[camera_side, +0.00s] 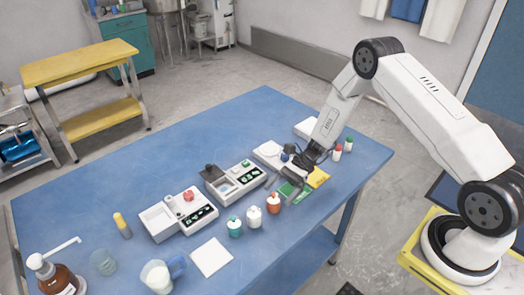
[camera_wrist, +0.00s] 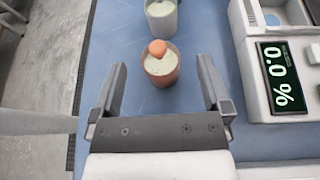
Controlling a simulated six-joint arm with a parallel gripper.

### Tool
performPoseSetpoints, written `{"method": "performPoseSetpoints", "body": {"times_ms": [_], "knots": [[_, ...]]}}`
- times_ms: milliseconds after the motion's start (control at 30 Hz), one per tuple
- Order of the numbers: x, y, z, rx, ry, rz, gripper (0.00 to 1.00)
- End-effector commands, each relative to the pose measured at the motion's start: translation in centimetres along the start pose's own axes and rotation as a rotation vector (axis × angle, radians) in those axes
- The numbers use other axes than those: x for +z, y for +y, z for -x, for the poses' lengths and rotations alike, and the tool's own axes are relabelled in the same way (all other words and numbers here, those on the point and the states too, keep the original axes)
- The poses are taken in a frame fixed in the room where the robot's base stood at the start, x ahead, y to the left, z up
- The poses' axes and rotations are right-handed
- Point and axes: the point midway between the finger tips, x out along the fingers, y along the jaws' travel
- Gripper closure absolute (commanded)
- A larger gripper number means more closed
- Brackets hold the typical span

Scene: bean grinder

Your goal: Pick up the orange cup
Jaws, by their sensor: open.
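The orange cup (camera_side: 273,204) has a lid with a knob and stands upright on the blue table (camera_side: 120,190), at the right end of a row of lidded cups. In the wrist view the orange cup (camera_wrist: 161,66) is ahead of my gripper, between the lines of its two fingers. My gripper (camera_side: 283,184) is above the table close to the orange cup in the side view. In the wrist view my gripper (camera_wrist: 164,82) has its fingers wide apart with nothing held in them.
A white cup (camera_side: 254,217) stands just beside the orange cup, with a green cup (camera_side: 234,227) beyond it. Machines with displays (camera_side: 234,181) stand behind the row. A green packet (camera_side: 293,191) and a yellow packet (camera_side: 318,177) lie near my gripper.

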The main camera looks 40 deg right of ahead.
Motion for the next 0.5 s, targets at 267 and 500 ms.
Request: {"method": "performPoseSetpoints", "body": {"times_ms": [267, 500], "knots": [[0.0, 0.0, -2.5, 0.000, 0.000, -0.001, 0.02], [0.0, 0.0, -2.6, 0.000, 0.000, -0.001, 0.02]]}}
